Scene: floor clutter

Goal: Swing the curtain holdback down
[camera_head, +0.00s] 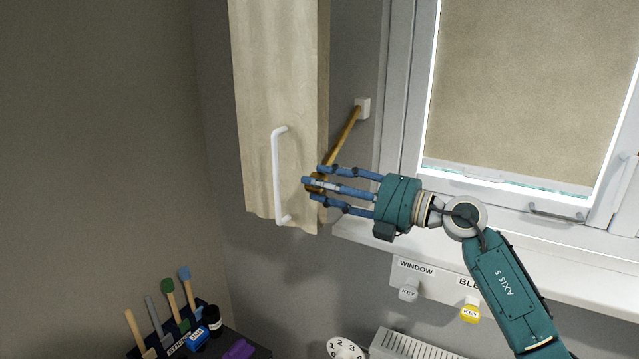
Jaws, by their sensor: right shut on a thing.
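The curtain holdback (345,137) is a brass-coloured rod that runs from a white wall mount (362,107) down and to the left. Its lower end lies at the fingers of my right gripper (312,184), which is shut on it. The fingers hide part of that end. My left gripper is not in view.
A window (530,90) with a lowered blind and a white sill (500,248) is at the right. Below it are labelled key switches (409,290), a numbered dial (345,349) and a radiator (415,345). A rack of tools (170,330) stands at the lower left.

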